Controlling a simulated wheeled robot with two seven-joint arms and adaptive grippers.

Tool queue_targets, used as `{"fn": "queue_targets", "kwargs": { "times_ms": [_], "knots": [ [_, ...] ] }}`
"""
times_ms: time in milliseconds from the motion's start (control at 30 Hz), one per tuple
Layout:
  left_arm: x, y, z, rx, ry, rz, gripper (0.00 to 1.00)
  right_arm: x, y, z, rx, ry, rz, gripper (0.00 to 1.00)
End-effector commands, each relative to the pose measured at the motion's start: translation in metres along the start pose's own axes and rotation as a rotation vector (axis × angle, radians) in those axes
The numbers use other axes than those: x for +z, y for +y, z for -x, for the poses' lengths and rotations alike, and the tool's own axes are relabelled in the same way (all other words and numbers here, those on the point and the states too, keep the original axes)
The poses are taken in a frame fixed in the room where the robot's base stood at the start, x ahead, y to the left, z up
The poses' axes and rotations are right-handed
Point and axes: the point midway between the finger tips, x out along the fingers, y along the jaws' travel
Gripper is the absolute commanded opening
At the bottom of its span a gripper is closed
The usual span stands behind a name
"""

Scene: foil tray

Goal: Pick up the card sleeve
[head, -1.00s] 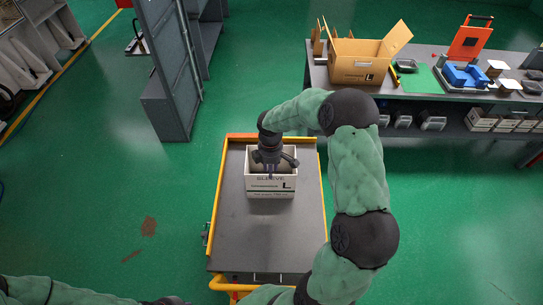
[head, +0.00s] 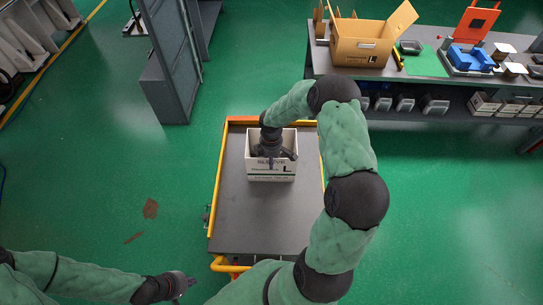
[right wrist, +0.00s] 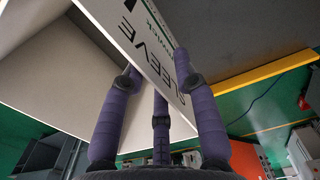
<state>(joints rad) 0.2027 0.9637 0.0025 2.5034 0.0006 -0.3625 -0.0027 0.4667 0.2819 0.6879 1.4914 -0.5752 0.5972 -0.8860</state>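The card sleeve (head: 258,174) is a white, open-topped carton marked SLEEVE and L, upright on the grey cart top near its far end. My right gripper (head: 271,157) is at its near wall, pointing down. In the right wrist view my purple fingers (right wrist: 159,80) straddle or overlap that wall, and the sleeve's printed face (right wrist: 140,38) lies between and behind them. Firm contact cannot be made out. My left gripper (head: 182,285) is low at the left, away from the sleeve, its fingers too small to read.
The cart (head: 235,225) has a yellow rim and a clear near half. A grey bench (head: 430,68) at the back right holds a brown open carton (head: 362,45) and a blue fixture (head: 470,60). A grey cabinet (head: 170,70) stands at the back left.

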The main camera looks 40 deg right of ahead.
Motion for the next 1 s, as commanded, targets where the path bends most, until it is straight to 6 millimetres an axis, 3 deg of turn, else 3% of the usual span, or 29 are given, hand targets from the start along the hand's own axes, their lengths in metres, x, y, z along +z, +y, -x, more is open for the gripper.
{"fn": "queue_targets", "kwargs": {
  "times_ms": [133, 367, 400, 500, 1000],
  "knots": [
    [0.000, 0.000, 0.001, 0.000, 0.000, 0.000, 0.00, 0.000, 0.000, -0.020, -0.001, -0.001, -0.001, 0.30],
    [0.000, 0.000, 0.001, 0.000, 0.000, 0.000, 0.00, 0.000, 0.001, -0.023, 0.001, 0.001, -0.001, 0.30],
    [0.000, 0.000, 0.001, 0.000, 0.000, 0.000, 0.00, 0.000, 0.001, -0.023, 0.001, 0.001, -0.001, 0.28],
    [0.000, 0.000, 0.001, 0.000, 0.000, 0.000, 0.00, 0.000, 0.001, -0.023, 0.001, 0.001, -0.001, 0.00],
    [0.000, 0.000, 0.000, 0.000, 0.000, 0.000, 0.00, 0.000, 0.001, -0.020, 0.002, 0.000, -0.001, 0.00]
  ]
}}
